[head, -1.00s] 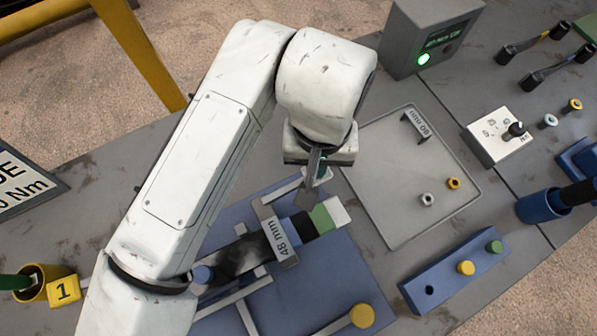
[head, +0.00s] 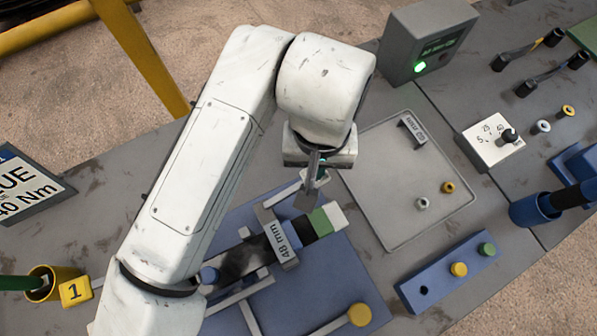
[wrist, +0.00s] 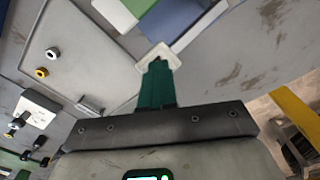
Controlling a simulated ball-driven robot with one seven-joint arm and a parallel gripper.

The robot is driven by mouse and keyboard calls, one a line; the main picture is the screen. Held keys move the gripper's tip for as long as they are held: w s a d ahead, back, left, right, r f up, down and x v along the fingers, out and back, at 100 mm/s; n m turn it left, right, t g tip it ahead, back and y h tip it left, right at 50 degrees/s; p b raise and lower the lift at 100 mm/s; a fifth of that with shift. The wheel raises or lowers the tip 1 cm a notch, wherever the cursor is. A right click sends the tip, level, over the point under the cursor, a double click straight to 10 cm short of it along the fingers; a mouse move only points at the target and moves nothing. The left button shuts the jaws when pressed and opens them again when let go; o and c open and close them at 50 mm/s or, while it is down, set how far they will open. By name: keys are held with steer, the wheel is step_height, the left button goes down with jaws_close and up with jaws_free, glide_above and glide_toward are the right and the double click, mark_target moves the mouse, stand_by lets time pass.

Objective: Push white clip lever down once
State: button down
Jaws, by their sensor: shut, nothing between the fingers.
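A white clip piece (wrist: 150,60), which looks like the lever, lies at the corner of the blue plate (wrist: 174,22) in the wrist view. My gripper (wrist: 159,66) is shut and empty, with its green fingers right over this piece; I cannot tell whether they touch. In the head view my gripper (head: 306,197) points down beside the black, green and white spring unit, near its 48 mm block (head: 281,240). A pale bar (head: 284,192) shows just left of the fingers there; the rest is hidden behind my gripper.
A grey tray (head: 375,150) with two small rings lies to the right. A blue block with pegs (head: 447,272) stands at the lower right. A grey box with a green light (head: 427,40) stands at the back. A yellow knob (head: 360,315) is on the front of the blue plate.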

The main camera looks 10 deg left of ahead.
steer(key=shift+r+p, duration=2.4)
steer(key=shift+r, duration=0.75)
